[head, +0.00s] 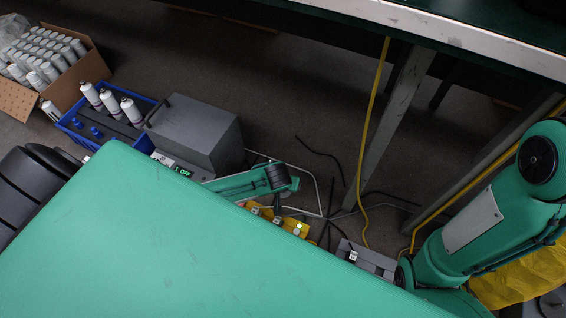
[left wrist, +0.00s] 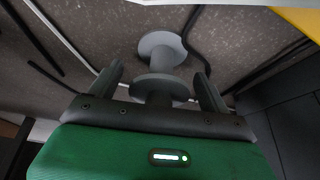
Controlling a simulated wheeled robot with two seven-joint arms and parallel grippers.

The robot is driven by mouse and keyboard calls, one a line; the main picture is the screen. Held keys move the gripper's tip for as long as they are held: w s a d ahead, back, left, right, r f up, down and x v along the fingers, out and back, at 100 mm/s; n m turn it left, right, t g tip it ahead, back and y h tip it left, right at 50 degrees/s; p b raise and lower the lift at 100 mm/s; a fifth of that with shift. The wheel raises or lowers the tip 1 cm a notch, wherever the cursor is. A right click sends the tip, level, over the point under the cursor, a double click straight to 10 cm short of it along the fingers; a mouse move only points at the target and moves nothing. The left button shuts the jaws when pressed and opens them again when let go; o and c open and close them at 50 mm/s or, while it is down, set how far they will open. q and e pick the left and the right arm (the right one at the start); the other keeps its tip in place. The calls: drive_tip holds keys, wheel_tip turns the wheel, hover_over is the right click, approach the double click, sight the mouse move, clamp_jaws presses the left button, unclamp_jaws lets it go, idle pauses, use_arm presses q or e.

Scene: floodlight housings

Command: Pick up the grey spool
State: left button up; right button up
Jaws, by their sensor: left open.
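The grey spool (left wrist: 160,66) shows in the left wrist view, with two round flanges and a narrower core. My left gripper (left wrist: 159,72) is open, with one finger on each side of the spool. The near flange lies between the fingers, close to the palm; the far flange reaches past the fingertips. I cannot tell whether either finger touches it. In the head view my left gripper (head: 277,203) points down beyond the green body; I cannot make out the spool there. My right arm is at the right, but its gripper is not in view.
Yellow blocks (head: 299,228) and a grey box (head: 366,259) lie near the left gripper. A dark grey case (head: 197,130) and a blue crate (head: 75,127) with bottles stand to the left. Cables (head: 322,155) and a table leg (head: 393,125) are behind.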

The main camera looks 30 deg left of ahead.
use_arm(q)
drive_tip(key=shift+w+f, duration=0.15)
drive_tip(key=shift+f, duration=0.3)
drive_tip(key=shift+c, duration=0.2)
drive_tip(key=c, duration=1.1)
drive_tip(key=shift+o, duration=0.2)
drive_tip(key=shift+r, duration=0.15)
